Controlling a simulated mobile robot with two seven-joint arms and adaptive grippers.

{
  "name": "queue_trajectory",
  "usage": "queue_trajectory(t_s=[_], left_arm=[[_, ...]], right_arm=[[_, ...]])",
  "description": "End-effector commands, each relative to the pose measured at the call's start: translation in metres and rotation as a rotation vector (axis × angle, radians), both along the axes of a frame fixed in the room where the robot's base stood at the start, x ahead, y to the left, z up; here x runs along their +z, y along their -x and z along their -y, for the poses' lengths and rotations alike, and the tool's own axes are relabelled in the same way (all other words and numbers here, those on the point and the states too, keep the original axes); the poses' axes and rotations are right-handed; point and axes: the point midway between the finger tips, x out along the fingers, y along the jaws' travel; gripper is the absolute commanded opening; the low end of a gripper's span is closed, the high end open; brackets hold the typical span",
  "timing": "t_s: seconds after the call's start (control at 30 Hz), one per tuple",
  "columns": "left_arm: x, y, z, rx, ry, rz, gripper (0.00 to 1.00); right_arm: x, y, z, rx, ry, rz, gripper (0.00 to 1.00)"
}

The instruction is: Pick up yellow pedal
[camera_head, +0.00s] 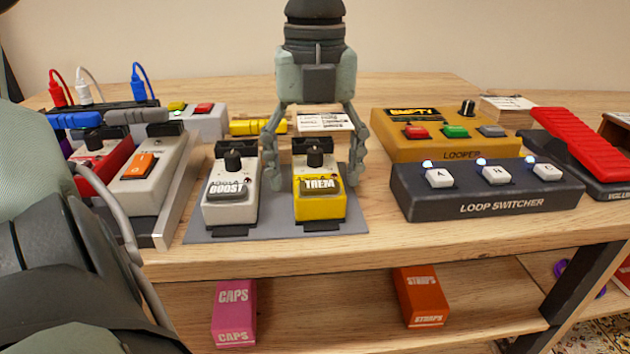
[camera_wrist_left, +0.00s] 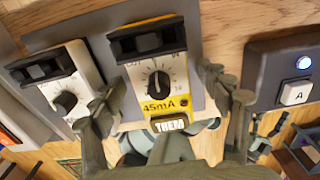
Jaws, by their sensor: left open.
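The yellow pedal (camera_head: 319,202), labelled TREM, stands on a grey mat (camera_head: 270,230) on the wooden table. A white BOOST pedal (camera_head: 230,192) stands on the same mat to its left. My left gripper (camera_head: 314,178) is open, pointing down, with one finger on each side of the yellow pedal. In the left wrist view the yellow pedal (camera_wrist_left: 155,80) lies between the spread fingers of the left gripper (camera_wrist_left: 170,105). A gap shows on the right side; the left finger is close to the white pedal (camera_wrist_left: 65,85).
A dark loop switcher (camera_head: 480,190) and an orange looper (camera_head: 440,130) stand to the right. A red pedal (camera_head: 585,140) is beyond them. A cream pedal (camera_head: 152,170) and several cables are at the left. Pink (camera_head: 234,310) and orange boxes (camera_head: 420,297) lie on the shelf below.

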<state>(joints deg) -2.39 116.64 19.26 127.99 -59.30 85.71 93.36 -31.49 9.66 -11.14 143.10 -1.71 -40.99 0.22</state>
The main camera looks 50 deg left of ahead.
Motion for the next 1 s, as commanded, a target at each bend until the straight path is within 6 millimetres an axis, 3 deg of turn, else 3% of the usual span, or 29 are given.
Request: queue_trajectory(t_s=[0.07,0.6,1.0], left_arm=[[0.0002,0.0,0.0,0.0,0.0,0.0,0.75],[0.0005,0.0,0.0,0.0,0.0,0.0,0.08],[0.0079,-0.0006,0.0,0.001,0.0,0.003,0.05]], right_arm=[[0.0,0.0,0.0002,-0.001,0.001,-0.001,0.76],[-0.0011,0.0002,0.0011,-0.002,0.003,-0.004,0.76],[-0.002,0.0008,0.002,-0.003,0.006,-0.015,0.76]])
